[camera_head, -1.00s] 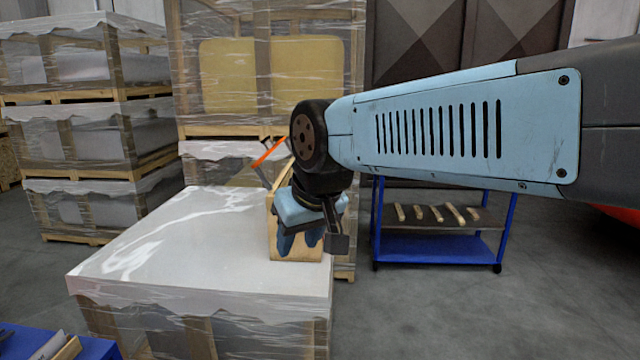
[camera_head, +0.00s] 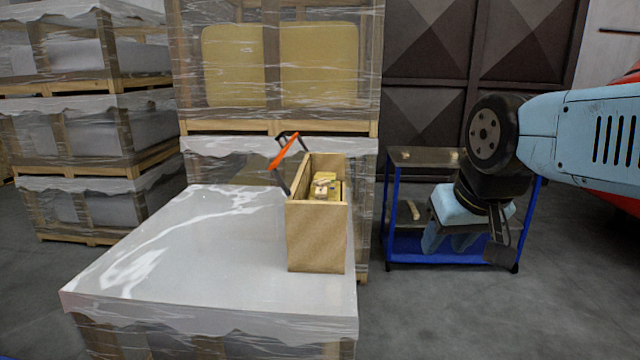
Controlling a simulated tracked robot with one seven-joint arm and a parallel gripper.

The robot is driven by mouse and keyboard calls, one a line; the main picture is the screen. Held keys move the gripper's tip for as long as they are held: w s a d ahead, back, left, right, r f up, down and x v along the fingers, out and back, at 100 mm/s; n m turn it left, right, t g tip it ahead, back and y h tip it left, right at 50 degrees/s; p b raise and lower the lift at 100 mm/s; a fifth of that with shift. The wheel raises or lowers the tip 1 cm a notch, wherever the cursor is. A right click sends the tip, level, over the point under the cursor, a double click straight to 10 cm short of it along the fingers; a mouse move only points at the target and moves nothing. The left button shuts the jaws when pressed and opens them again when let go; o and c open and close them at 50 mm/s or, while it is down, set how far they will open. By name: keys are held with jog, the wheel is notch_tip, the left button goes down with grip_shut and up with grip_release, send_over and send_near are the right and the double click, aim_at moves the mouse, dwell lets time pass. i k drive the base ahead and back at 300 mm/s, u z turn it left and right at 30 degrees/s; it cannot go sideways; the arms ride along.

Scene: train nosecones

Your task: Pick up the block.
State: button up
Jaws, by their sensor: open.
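Yellowish block-like items (camera_head: 326,186) lie inside an open wooden box (camera_head: 317,238) on the wrapped pallet stack; their lower parts are hidden by the box walls. I cannot tell which single piece is the block.
The box stands near the right edge of the white wrapped pallet stack (camera_head: 200,250). A tool with an orange bar (camera_head: 285,152) leans at the box's back left. Taller wrapped pallets (camera_head: 275,70) stand behind. The blue cart (camera_head: 408,248) is at right. Grey floor in front is clear.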

aim_at(321, 183)
jog(key=u, duration=0.15)
jog(key=k, duration=0.4)
jog(key=z, duration=0.5)
jog(key=i, duration=1.4)
jog(key=u, duration=0.4)
